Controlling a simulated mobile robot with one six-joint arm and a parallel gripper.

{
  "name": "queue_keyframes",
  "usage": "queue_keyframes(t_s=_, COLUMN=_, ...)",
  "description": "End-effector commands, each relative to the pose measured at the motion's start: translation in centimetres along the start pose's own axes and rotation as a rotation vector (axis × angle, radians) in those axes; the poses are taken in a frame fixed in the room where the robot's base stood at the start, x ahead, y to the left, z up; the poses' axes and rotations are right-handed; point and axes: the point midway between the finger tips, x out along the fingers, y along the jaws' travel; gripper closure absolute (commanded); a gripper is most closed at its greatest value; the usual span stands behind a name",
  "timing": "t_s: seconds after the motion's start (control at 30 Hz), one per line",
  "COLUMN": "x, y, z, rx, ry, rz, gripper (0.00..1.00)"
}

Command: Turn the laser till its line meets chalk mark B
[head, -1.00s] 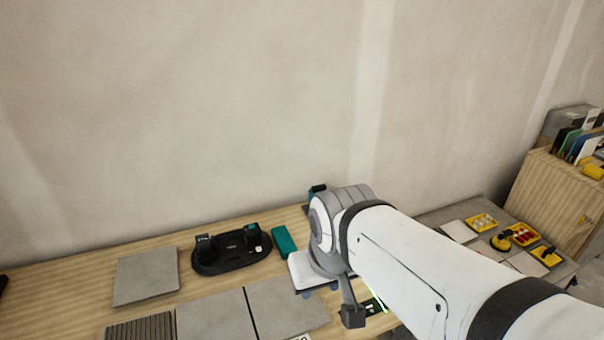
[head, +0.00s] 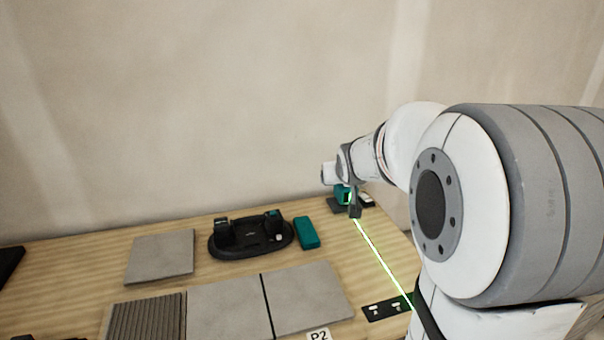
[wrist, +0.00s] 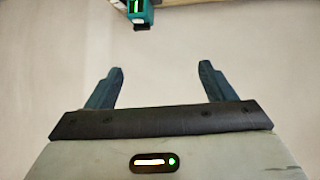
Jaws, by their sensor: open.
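The teal laser (head: 343,194) stands on a dark base at the back right of the wooden table, partly hidden by my gripper (head: 354,209). Its green line (head: 380,258) runs along the table toward the front right, where my arm hides its far part. In the wrist view the laser (wrist: 140,12) shows at the top edge, cut off, with a lit green window. It is beyond the fingertips of my gripper (wrist: 161,68), which is open with nothing between its fingers. A black plate with white marks (head: 388,308) lies beside the line. I cannot make out chalk mark B.
A black tray (head: 250,240) and a teal block (head: 307,232) lie left of the laser. Grey tiles (head: 225,305) and a ribbed tile (head: 147,316) lie nearer, with a P2 label (head: 318,336) in front. The wall rises close behind the table.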

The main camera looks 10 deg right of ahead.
Motion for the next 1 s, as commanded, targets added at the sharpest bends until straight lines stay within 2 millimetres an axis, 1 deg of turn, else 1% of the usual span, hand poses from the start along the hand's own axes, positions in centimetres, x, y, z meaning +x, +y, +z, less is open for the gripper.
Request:
queue_keyframes(t_s=0.03, x=4.3, y=0.9, z=0.4, rx=0.006, ry=0.052, rz=0.008, gripper=0.24)
queue_keyframes(t_s=0.07, x=6.1, y=1.5, z=-0.1, rx=0.008, ry=0.089, rz=0.013, gripper=0.24)
queue_keyframes(t_s=0.1, x=8.5, y=2.0, z=-0.6, rx=0.012, ry=0.139, rz=0.007, gripper=0.24)
queue_keyframes(t_s=0.17, x=12.0, y=2.7, z=-1.0, rx=0.013, ry=0.207, rz=-0.017, gripper=0.24)
queue_keyframes(t_s=0.2, x=14.3, y=3.4, z=-1.2, rx=0.013, ry=0.254, rz=-0.023, gripper=0.24)
queue_keyframes(t_s=0.27, x=17.7, y=4.4, z=-1.2, rx=0.015, ry=0.324, rz=-0.036, gripper=0.24)
queue_keyframes(t_s=0.3, x=19.9, y=4.9, z=-1.0, rx=0.015, ry=0.370, rz=-0.050, gripper=0.24)
queue_keyframes(t_s=0.37, x=22.9, y=5.8, z=-0.6, rx=0.017, ry=0.435, rz=-0.073, gripper=0.24)
queue_keyframes(t_s=0.4, x=24.7, y=6.3, z=-0.2, rx=0.017, ry=0.474, rz=-0.090, gripper=0.24)
queue_keyframes(t_s=0.5, x=28.4, y=7.4, z=1.0, rx=0.019, ry=0.560, rz=-0.135, gripper=0.24)
queue_keyframes(t_s=0.6, x=30.8, y=8.1, z=2.2, rx=0.021, ry=0.621, rz=-0.174, gripper=0.24)
queue_keyframes(t_s=0.7, x=32.1, y=8.5, z=2.9, rx=0.024, ry=0.661, rz=-0.202, gripper=0.24)
queue_keyframes(t_s=0.77, x=32.6, y=8.6, z=3.1, rx=0.024, ry=0.674, rz=-0.212, gripper=0.24)
queue_keyframes(t_s=0.87, x=33.1, y=8.6, z=2.8, rx=0.023, ry=0.684, rz=-0.220, gripper=0.24)
queue_keyframes(t_s=1.0, x=34.3, y=8.2, z=1.7, rx=0.023, ry=0.684, rz=-0.222, gripper=0.24)
